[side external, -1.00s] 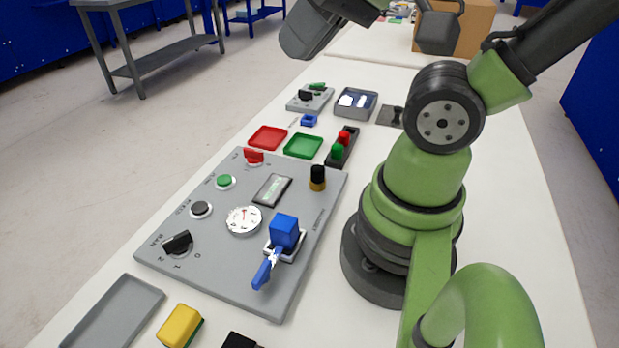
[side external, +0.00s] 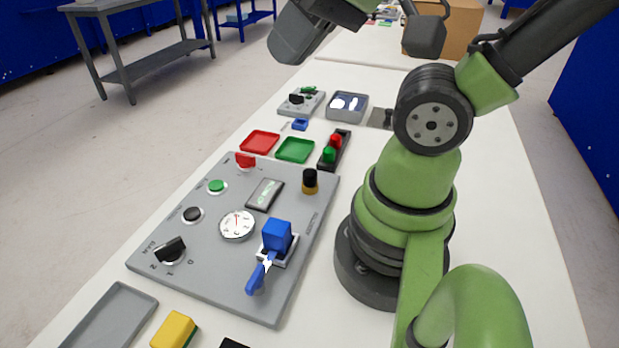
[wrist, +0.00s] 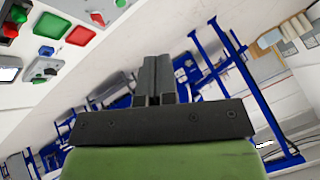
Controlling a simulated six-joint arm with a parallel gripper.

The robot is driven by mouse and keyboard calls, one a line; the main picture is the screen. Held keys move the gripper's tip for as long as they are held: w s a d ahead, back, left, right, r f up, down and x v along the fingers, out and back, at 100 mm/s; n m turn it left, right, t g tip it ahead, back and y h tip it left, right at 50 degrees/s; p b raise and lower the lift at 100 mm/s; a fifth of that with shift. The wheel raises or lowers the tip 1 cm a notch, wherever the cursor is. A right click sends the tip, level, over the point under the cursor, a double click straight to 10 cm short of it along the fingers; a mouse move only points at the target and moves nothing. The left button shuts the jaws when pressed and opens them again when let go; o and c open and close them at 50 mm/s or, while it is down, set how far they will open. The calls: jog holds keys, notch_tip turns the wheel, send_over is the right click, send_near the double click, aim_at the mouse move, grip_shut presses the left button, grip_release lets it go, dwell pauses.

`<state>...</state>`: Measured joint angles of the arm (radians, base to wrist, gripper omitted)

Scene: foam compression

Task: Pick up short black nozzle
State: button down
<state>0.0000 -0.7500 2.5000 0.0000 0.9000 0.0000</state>
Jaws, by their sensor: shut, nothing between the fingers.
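A small black piece (side external: 296,98) sits on a grey holder block (side external: 302,108) at the far end of the table in the side view, beside a green piece (side external: 308,90). It may be the short black nozzle, but it is too small to tell. The holder block (wrist: 43,70) also appears at the left of the wrist view, with its pieces hard to make out. My gripper (wrist: 157,70) is shut and empty in the wrist view, up above and away from the table objects.
A red tray (side external: 260,141), a green tray (side external: 295,149) and a grey box with white pieces (side external: 347,106) lie near the holder. A black strip with red and green buttons (side external: 334,150) stands beside them. A large grey control board (side external: 215,265) fills the nearer table.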

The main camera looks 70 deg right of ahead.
jog(key=c, duration=1.8)
grip_release()
jog(key=o, duration=1)
jog(key=n+g+h, duration=0.2)
jog(key=n+g, duration=0.5)
send_over(310, 171)
notch_tip(310, 171, down, 17)
jog(key=f, duration=0.4)
jog(key=shift+s+d, duration=0.2)
jog(key=shift+s, duration=0.2)
jog(key=shift+w+a+f, duration=0.1)
jog(key=shift+w+f, duration=0.1)
jog(key=shift+f, duration=1.2)
jog(key=shift+w+a+f, duration=0.1)
jog(key=shift+w+f, duration=0.1)
jog(key=shift+f, duration=1.2)
